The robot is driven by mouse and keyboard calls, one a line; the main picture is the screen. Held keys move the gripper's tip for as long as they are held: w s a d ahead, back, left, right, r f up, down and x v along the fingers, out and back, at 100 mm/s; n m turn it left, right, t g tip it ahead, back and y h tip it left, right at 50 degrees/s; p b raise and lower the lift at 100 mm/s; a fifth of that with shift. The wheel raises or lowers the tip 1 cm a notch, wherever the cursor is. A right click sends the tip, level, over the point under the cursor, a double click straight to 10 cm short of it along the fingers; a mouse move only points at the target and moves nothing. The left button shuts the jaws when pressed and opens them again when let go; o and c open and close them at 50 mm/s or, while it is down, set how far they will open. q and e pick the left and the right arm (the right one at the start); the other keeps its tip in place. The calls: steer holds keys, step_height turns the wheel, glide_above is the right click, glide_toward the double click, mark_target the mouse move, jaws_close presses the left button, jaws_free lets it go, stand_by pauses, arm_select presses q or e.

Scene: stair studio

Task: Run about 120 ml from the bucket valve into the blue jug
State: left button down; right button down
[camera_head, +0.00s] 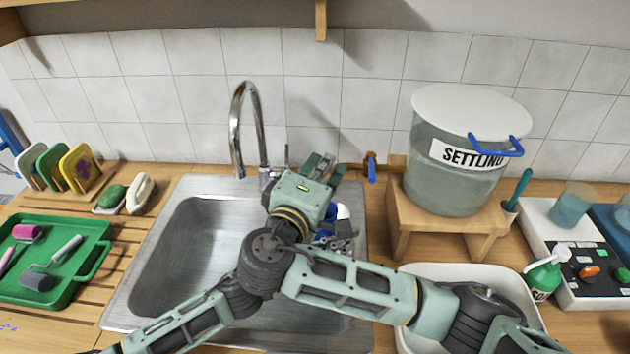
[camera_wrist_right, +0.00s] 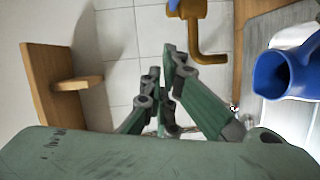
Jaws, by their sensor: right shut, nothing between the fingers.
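The translucent bucket (camera_head: 450,180), with a white lid, blue handle and "SETTLING" label, stands on a wooden stand (camera_head: 400,225). A brass valve with a blue lever (camera_head: 371,170) is left of it; its bent spout shows in the right wrist view (camera_wrist_right: 205,45). The blue jug (camera_head: 343,212) is over the sink, mostly hidden by my arms; its blue side and dark opening show in the right wrist view (camera_wrist_right: 278,76). My right gripper (camera_head: 322,163) is shut and empty, left of the valve and apart from it. My left gripper (camera_head: 343,236) is beside the jug; its grip is hidden.
The steel sink (camera_head: 150,270) has a tall chrome faucet (camera_head: 237,130). A white basin (camera_head: 480,272) sits in front of the stand, with a green bottle (camera_head: 545,275) beside it. A green tray (camera_head: 90,235) with rollers lies at left. The tiled wall is close behind.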

arm_select(q)
steer(key=shift+d+r, duration=0.1)
arm_select(e)
steer(key=d, duration=0.3)
steer(key=shift+s+d+f, duration=0.3)
steer(key=shift+d+f, duration=0.1)
arm_select(q)
steer(key=shift+a, duration=0.2)
arm_select(e)
steer(key=n+y, duration=0.1)
steer(key=d+y, duration=0.1)
steer(key=shift+s+d+f+n+t+y, duration=0.1)
steer(key=shift+s+d+n+t+y, duration=0.05)
steer(key=shift+n+t+y, duration=0.2)
arm_select(q)
steer(key=shift+d, duration=0.15)
arm_select(e)
steer(key=s+a, duration=0.2)
steer(key=s, duration=1)
steer(key=shift+r, duration=0.3)
